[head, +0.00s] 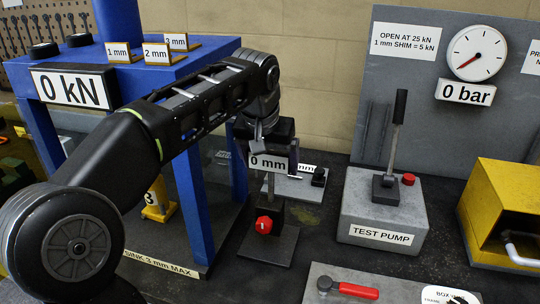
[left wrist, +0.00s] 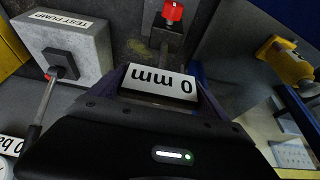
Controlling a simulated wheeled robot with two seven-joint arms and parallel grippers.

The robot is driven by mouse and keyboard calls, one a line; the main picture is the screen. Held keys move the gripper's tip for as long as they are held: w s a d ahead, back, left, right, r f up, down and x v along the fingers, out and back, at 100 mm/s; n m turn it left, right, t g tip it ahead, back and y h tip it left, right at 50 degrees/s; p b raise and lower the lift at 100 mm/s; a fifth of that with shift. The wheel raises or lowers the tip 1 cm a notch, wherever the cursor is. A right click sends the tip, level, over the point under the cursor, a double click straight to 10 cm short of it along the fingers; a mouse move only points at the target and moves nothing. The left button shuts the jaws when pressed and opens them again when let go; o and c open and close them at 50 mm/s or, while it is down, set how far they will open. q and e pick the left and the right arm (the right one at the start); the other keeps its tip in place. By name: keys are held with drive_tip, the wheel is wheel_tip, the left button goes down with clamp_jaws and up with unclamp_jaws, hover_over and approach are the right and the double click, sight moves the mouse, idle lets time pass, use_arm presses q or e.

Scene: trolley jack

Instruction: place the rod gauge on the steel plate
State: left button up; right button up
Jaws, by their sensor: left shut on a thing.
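The rod gauge (head: 269,162) has a white "0 mm" readout, a thin post below it and a dark base with a red knob (head: 264,225). My left gripper (head: 272,148) is shut on its readout head from above; in the left wrist view the readout (left wrist: 160,84) sits between the fingers. The gauge looks upright. Its base is over a dark flat plate (head: 284,247), which looks like the steel plate; I cannot tell whether it is touching or just above. My right gripper is not in view.
A blue press frame (head: 184,205) stands close left, with a yellow jack (head: 155,205) inside. A grey test pump block (head: 385,215) stands to the right. Behind the gauge lies a light plate (head: 297,188) with a part-hidden label.

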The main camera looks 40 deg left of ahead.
sight(270, 193)
use_arm(q)
drive_tip(key=shift+r, duration=0.1)
drive_tip(key=shift+f, duration=2)
drive_tip(key=shift+f, duration=0.15)
drive_tip(key=o, duration=1.9)
drive_tip(key=shift+f, duration=0.1)
